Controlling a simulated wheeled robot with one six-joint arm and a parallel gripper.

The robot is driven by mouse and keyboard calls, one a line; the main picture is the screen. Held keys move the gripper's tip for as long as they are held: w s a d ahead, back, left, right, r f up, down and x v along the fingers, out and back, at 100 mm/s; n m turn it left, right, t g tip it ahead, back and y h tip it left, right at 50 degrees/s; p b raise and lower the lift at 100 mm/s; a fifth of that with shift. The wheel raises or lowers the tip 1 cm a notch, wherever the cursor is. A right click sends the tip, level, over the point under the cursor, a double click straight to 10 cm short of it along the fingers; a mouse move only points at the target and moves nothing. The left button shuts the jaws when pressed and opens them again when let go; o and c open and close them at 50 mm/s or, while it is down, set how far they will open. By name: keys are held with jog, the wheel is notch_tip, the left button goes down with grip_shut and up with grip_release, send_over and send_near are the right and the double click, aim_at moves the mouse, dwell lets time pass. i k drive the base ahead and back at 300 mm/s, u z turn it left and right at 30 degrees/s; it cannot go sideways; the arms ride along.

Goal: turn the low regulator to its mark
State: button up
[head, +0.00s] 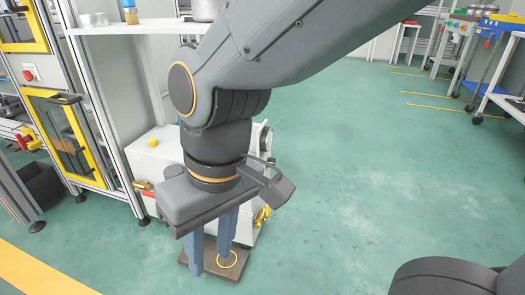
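My gripper (211,258) points down in front of the white compressor unit (158,160). Its two blue-grey fingers stand apart, with no object visible between them. A brown block or plate (232,272) lies low below and behind the fingertips. My arm and gripper body hide much of the unit's front, so no regulator pointer is readable.
A round gauge or dial (266,140) and a yellow fitting (262,215) sit at the unit's right side. A red and yellow fitting (145,188) is at its left. A shelf (135,27) stands above, a framed cabinet (70,130) left.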

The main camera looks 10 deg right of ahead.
aim_at(272, 161)
jog(key=k, duration=1.05)
jog(key=z, duration=0.7)
jog(key=i, duration=1.15)
jog(key=u, duration=0.4)
